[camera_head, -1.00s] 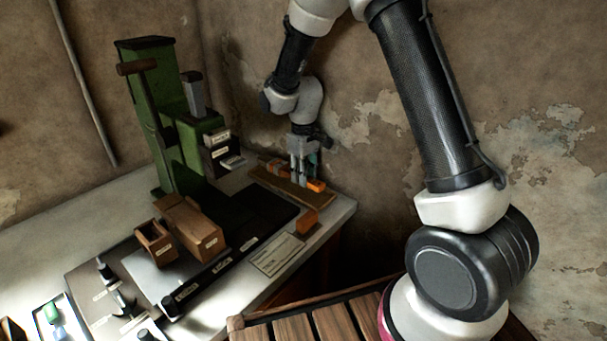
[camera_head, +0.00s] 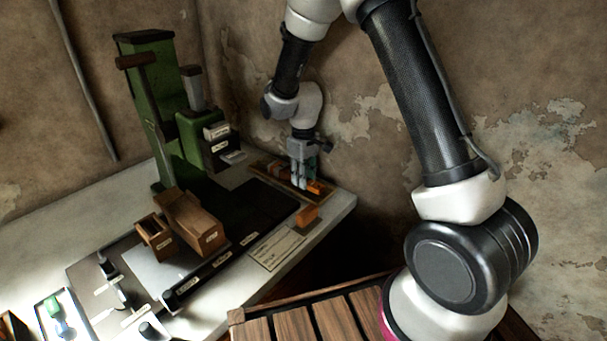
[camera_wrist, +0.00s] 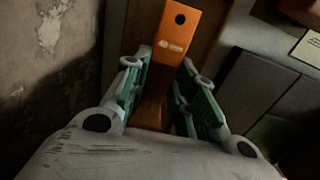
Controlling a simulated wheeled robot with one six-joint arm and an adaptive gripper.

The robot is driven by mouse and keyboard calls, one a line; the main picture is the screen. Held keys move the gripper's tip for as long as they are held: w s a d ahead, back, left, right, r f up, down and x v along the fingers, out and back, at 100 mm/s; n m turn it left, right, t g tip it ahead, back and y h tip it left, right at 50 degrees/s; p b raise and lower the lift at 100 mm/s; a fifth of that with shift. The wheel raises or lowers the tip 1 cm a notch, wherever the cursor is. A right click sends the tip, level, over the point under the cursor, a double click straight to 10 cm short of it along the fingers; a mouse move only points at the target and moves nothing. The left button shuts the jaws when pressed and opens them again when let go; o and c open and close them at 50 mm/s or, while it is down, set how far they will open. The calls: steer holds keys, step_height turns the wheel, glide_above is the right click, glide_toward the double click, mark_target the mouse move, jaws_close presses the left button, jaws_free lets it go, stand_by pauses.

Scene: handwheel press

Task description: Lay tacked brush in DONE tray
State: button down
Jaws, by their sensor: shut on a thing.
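My gripper (camera_head: 303,175) points down over the wooden tray (camera_head: 322,198) at the back right end of the bench. In the wrist view my gripper (camera_wrist: 162,92) is shut on an orange brush (camera_wrist: 178,42), with a green-padded finger on each side. The brush has a dark hole and a small pale mark at its far end. An orange end of it (camera_head: 315,188) shows beside the fingers in the head view. The brush is low at the tray; I cannot tell whether it touches the bottom. The tray's lettering is not readable.
A green handwheel press (camera_head: 150,100) stands left of the tray. Wooden boxes (camera_head: 190,220) stand in front of it. An orange block (camera_head: 306,215) lies by the bench's front edge, near a paper card (camera_head: 277,249). The peeling wall is close behind my gripper.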

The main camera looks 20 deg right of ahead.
stand_by(0.4)
steer(key=c, duration=1.1)
jaws_free()
step_height(320, 180, up, 12)
steer(key=s+d+r+m+t, duration=0.1)
steer(key=s+d+r+m, duration=0.1)
steer(key=s+d+r, duration=0.3)
steer(key=s+d+r+m+t, duration=0.2)
steer(key=s+d+r, duration=0.3)
steer(key=s, duration=0.9)
steer(key=s+d+r+m+t, duration=0.1)
steer(key=s+d+r, duration=0.3)
steer(key=s, duration=0.6)
steer(key=shift+d+r+m, duration=0.4)
steer(key=shift+r+m, duration=0.5)
